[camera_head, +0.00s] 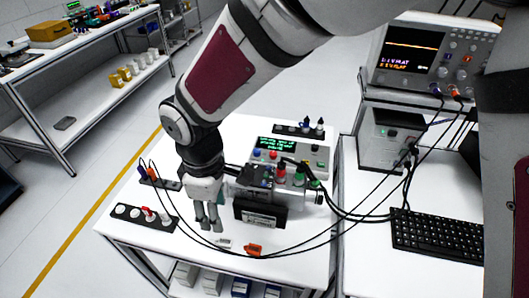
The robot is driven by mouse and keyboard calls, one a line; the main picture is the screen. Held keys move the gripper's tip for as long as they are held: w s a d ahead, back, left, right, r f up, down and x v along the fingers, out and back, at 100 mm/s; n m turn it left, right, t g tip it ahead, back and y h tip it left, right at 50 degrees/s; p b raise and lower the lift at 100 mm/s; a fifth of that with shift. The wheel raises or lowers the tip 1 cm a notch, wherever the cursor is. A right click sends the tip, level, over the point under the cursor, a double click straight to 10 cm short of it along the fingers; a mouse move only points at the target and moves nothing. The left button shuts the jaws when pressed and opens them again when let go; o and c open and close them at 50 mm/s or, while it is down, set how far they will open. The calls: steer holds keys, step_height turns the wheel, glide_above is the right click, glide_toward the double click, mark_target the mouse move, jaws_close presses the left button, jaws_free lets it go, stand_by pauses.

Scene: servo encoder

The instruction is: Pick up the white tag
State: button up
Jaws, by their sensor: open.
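A small, flat, pale piece that looks like the white tag (224,243) lies on the white table (180,262) near its front edge. A small orange piece (253,249) lies just to its right. My gripper (208,225) points down over the table, just left of and above the tag in the picture. Its fingers are a little apart, with nothing seen between them. I cannot tell exactly how high the fingertips are above the table.
A dark-fronted device (262,213) with cables stands right of my gripper. A black strip with round knobs (145,217) lies to the left. Black cables loop across the table front near the tag. A keyboard (437,235) and oscilloscope (420,55) are at the right.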

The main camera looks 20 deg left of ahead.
mark_target(224, 241)
step_height(224, 241, down, 13)
steer(key=shift+s+r+p, duration=0.1)
steer(key=shift+p, duration=0.7)
steer(key=c, duration=0.9)
